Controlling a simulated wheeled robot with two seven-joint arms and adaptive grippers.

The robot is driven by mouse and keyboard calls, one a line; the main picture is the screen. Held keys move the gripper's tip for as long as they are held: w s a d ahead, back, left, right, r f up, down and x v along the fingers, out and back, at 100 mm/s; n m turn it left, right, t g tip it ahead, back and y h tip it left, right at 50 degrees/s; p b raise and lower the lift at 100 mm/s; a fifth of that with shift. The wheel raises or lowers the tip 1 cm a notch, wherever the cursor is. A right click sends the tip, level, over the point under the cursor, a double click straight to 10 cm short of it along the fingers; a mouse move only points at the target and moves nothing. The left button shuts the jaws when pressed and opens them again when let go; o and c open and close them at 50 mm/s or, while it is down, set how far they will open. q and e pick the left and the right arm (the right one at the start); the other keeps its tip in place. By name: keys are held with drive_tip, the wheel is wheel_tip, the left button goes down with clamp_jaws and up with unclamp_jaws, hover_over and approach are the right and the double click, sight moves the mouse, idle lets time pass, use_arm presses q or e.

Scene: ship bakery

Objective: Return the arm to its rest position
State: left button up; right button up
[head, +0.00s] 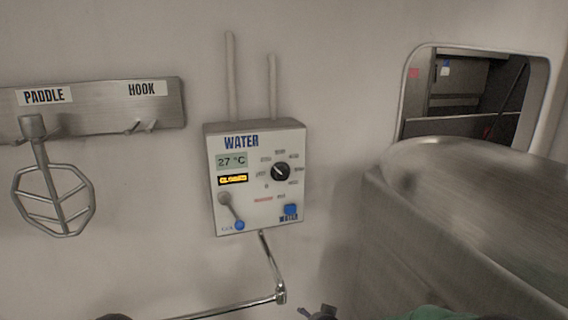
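No whole gripper or arm shows in the head view. A small dark jointed part (318,313) shows at the bottom edge, right of the pipe; it looks like the tip of my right gripper, and its fingers cannot be made out. A dark rounded shape (115,317) is cut off at the bottom left, and I cannot tell what it is. My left gripper cannot be made out.
A water control box (257,178) on the wall reads 27 °C and CLOSED. A steel pipe (270,268) bends below it. A paddle (52,197) hangs from a rack (95,108) at left. A large steel basin (450,215) fills the right, below a wall opening (465,95). A green shape (435,313) shows at bottom.

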drive_tip(key=s+d+f+n+g, duration=0.25)
drive_tip(key=s+f, duration=0.55)
drive_tip(key=f, duration=0.6)
drive_tip(key=s+f+n+g, duration=0.1)
drive_tip(key=s+f, duration=0.3)
drive_tip(key=s, duration=0.4)
drive_tip(key=s+f+n+g, duration=0.1)
drive_tip(key=s+f+g, duration=0.2)
drive_tip(key=s+f, duration=0.2)
drive_tip(key=s+f+n+g, duration=0.1)
drive_tip(key=s+f, duration=0.4)
drive_tip(key=s, duration=0.5)
drive_tip(key=shift+s+a+g+y, duration=0.15)
drive_tip(key=shift+s+g+y, duration=0.2)
drive_tip(key=shift+g, duration=0.5)
